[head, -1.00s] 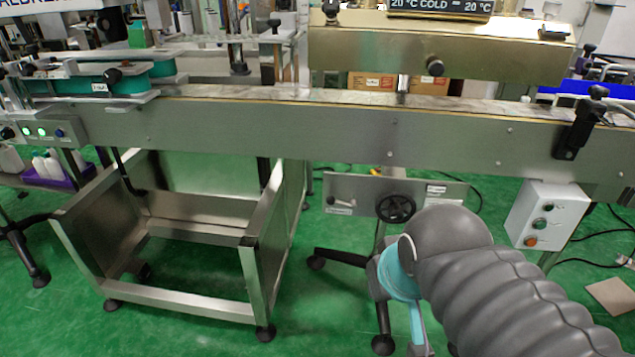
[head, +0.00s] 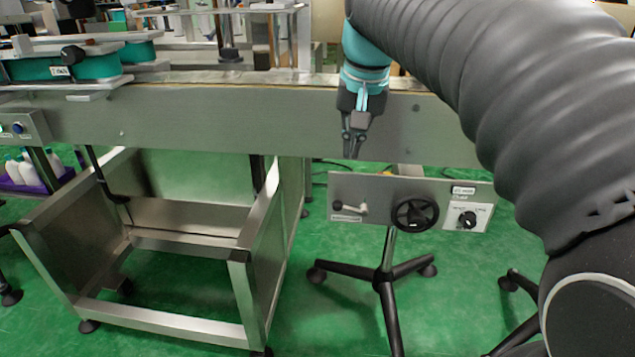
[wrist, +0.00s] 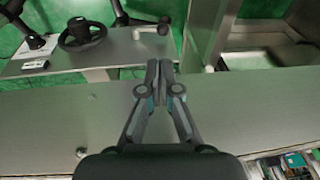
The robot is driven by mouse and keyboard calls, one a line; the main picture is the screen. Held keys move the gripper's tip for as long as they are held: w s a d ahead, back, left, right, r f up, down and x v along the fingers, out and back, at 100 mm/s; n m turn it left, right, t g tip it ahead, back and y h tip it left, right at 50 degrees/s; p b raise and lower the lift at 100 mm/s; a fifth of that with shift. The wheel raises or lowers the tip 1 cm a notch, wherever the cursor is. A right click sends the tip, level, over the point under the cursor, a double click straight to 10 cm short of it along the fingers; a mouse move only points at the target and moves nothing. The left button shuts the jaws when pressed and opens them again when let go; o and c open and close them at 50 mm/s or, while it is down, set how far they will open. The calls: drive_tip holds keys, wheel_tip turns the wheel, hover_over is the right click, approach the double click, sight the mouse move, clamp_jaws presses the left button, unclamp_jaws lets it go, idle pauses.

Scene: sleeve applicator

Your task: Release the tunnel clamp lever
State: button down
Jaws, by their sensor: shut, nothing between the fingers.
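The small clamp lever (head: 350,208) is a metal handle with a pale knob at the left end of a grey control panel (head: 378,190) below the conveyor. A label sits under it. In the wrist view the lever (wrist: 152,30) shows at the top, beyond my fingertips. My gripper (head: 352,150) points down in front of the conveyor's side wall, above the lever and apart from it. Its fingers (wrist: 159,68) are shut together and empty.
A black handwheel (head: 415,214) and a dial (head: 467,219) share the panel, right of the lever. The panel stands on a wheeled black-legged stand (head: 385,275). A steel frame (head: 240,255) stands to the left. The conveyor wall (head: 230,125) runs behind my gripper.

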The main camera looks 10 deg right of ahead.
drive_tip(key=w, duration=0.2)
drive_tip(key=b, duration=0.4)
approach(339, 202)
drive_tip(key=x, duration=0.7)
drive_tip(key=shift+w+f, duration=0.1)
drive_tip(key=shift+f, duration=0.05)
drive_tip(key=shift+p, duration=0.3)
